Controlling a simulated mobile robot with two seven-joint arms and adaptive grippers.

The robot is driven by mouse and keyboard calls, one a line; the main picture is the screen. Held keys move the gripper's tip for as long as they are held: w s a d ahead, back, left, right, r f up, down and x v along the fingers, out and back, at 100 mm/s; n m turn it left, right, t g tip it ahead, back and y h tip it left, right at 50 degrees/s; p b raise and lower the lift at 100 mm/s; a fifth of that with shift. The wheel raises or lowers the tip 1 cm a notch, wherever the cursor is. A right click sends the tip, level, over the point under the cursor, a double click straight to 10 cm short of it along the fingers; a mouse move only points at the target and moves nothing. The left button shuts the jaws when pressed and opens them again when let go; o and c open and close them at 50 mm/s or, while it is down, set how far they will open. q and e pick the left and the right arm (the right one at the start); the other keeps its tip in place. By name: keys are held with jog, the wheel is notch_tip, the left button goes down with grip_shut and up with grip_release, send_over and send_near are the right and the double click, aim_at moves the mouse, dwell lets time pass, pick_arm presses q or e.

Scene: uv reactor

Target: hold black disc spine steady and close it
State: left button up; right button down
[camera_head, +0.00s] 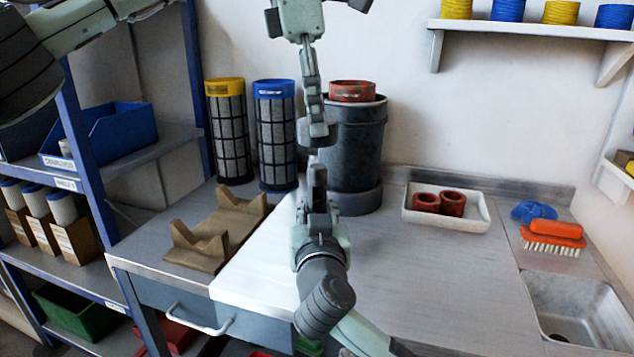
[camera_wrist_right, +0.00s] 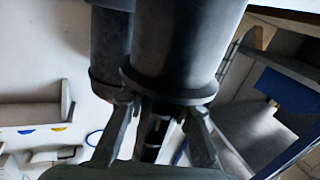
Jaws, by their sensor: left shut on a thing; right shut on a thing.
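My left gripper (camera_head: 316,132) reaches down from the top, in front of the black housing. My right gripper (camera_head: 317,165) points up from below, its tips close under the left ones. Both look shut, seen nearly edge-on. The black disc spine is hard to make out in the head view, mostly hidden by the fingers. In the right wrist view, a dark, ribbed piece (camera_wrist_right: 154,132), likely the spine, shows between the fingers of my right gripper (camera_wrist_right: 162,108). Whether the spine is fully closed cannot be told.
The black housing (camera_head: 362,150) with a red ring stands right behind the grippers. Two mesh cartridges, yellow-topped (camera_head: 229,130) and blue-topped (camera_head: 276,140), and a brown cradle (camera_head: 215,235) are left. A white tray (camera_head: 478,220) holds red rings. The front right counter is clear, beside a sink (camera_head: 578,305).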

aim_at(317, 166)
pick_arm(q)
jog(key=shift+f, duration=1.7)
jog(key=shift+f, duration=0.1)
jog(key=shift+f, duration=0.8)
jog(key=shift+f, duration=0.55)
jog(key=m, duration=0.6)
jog(key=shift+g, duration=0.4)
jog(key=m, duration=0.7)
jog(key=shift+w+d+g+y, duration=0.1)
jog(key=shift+g+y, duration=0.2)
jog(key=shift+y, duration=0.1)
jog(key=m+y, duration=0.1)
jog(key=m, duration=1.2)
jog(key=shift+y, duration=0.4)
